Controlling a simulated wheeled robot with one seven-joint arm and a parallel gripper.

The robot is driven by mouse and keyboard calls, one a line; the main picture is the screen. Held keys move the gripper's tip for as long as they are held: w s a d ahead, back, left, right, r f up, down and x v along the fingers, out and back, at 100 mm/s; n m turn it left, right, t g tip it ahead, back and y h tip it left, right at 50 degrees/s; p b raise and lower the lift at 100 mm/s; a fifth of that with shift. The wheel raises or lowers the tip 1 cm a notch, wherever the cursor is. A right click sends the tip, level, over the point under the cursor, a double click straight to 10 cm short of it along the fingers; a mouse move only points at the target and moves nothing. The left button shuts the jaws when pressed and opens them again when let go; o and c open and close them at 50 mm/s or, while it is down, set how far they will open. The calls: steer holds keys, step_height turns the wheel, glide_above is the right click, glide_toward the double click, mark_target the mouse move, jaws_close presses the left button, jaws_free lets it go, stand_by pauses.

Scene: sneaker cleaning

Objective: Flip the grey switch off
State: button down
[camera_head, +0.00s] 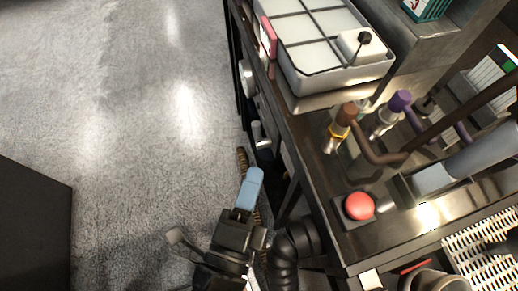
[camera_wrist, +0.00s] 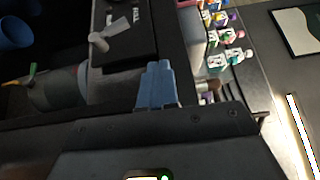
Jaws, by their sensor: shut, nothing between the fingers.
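A pale grey switch handle (camera_wrist: 104,38) stands out from a black panel (camera_wrist: 138,38) with white lettering in the wrist view. It lies beyond my gripper and a little left of it, apart from the fingers. In the head view a small grey handle (camera_head: 259,135) on the bench's front side, just beyond my fingertips, looks like the same switch. My gripper (camera_head: 251,182) has blue fingers pressed together with nothing between them. The fingers (camera_wrist: 157,82) point toward the panel in the wrist view. I cannot tell which position the switch is in.
The dark bench holds a white sectioned tray (camera_head: 318,72), a red button (camera_head: 359,206), and brown and purple handled taps (camera_head: 345,115). A white round knob (camera_head: 247,77) sits farther along the front. Small bottles (camera_wrist: 226,38) stand at right.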

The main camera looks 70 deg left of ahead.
steer(key=shift+s+d+r, duration=0.25)
steer(key=shift+s+d, duration=0.3)
steer(key=shift+d, duration=0.1)
